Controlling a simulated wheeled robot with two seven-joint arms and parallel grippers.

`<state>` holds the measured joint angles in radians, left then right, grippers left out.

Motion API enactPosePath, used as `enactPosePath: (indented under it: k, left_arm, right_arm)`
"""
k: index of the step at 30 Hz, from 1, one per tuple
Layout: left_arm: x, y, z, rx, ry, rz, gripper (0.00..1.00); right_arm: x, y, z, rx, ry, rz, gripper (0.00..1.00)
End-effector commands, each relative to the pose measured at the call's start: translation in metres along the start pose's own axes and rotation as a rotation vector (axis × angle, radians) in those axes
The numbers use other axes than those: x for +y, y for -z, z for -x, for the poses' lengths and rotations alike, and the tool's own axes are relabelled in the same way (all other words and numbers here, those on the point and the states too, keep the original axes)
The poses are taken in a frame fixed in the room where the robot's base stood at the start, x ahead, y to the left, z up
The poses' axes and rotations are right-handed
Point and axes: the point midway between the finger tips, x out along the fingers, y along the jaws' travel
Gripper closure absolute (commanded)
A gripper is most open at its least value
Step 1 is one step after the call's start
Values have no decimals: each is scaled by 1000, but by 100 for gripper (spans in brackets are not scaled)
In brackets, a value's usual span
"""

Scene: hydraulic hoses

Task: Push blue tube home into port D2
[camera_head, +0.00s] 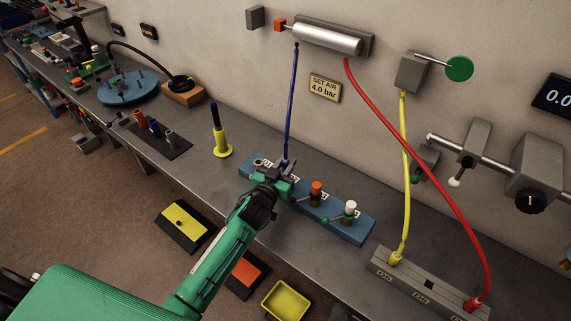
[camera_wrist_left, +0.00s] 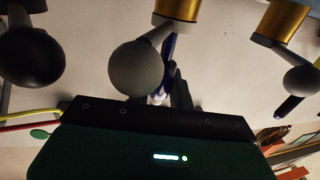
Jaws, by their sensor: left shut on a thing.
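The blue tube (camera_head: 290,105) hangs from the left end of the silver cylinder (camera_head: 327,36) on the wall and runs down to the blue valve block (camera_head: 345,228). My left gripper (camera_head: 285,168) is at the tube's lower end, over the left part of this block, and is shut on the tube. In the left wrist view, the blue tube (camera_wrist_left: 169,48) shows partly behind a round grey knob. The tube's tip and the port under it are hidden, so I cannot tell how deep it sits. I cannot read the D2 label. My right gripper is not in view.
Orange-topped (camera_head: 316,188) and white-topped (camera_head: 350,207) valves stand right of my gripper. Yellow (camera_head: 406,165) and red (camera_head: 415,160) tubes run to a grey block (camera_head: 384,264). A yellow-based post (camera_head: 222,145) stands left. The bench between is clear.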

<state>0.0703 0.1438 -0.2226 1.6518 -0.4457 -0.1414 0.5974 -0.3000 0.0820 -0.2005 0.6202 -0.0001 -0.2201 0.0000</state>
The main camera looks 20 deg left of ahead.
Motion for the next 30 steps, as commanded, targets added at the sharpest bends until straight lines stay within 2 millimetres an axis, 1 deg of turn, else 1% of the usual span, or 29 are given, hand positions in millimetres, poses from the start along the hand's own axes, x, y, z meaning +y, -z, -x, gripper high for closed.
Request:
enactPosePath:
  k: [18,19,22,23,30]
  left_arm:
    - [0,-17,0,-1,0,1,100]
    - [0,-16,0,0,0,0,75]
    - [0,-15,0,0,0,0,55]
    - [0,-15,0,0,0,0,53]
    - [0,-15,0,-1,0,0,53]
  right_arm:
    - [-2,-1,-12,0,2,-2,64]
    - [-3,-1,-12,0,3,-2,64]
    - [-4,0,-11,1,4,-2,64]
    - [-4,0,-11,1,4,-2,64]
    - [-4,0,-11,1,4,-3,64]
